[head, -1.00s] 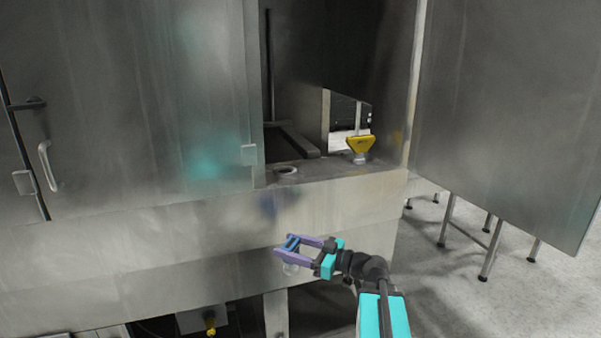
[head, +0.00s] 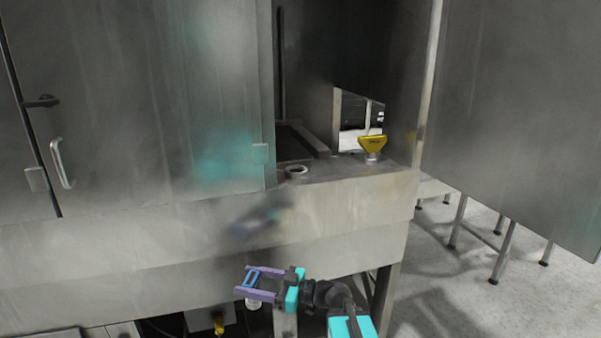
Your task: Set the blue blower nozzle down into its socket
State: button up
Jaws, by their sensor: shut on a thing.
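The blue blower nozzle (head: 252,279) is between the purple fingers of my gripper (head: 248,282), at the bottom centre of the head view. My gripper is shut on it, and its pale lower end (head: 253,304) hangs below the fingers. An empty ring-shaped socket (head: 297,172) sits on the metal ledge, higher and to the right in the picture. My gripper and the nozzle are apart from the ledge, in front of the washer's lower wall. The fingers hide part of the nozzle.
A yellow nozzle (head: 373,144) stands upright on the ledge (head: 335,174), right of the empty socket. An open metal door (head: 520,110) stands at the right. A closed panel with a handle (head: 62,163) is at the left. The ledge between socket and yellow nozzle is clear.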

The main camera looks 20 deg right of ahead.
dwell(0.4)
jog(key=shift+d, duration=0.9)
jog(key=shift+w, duration=0.1)
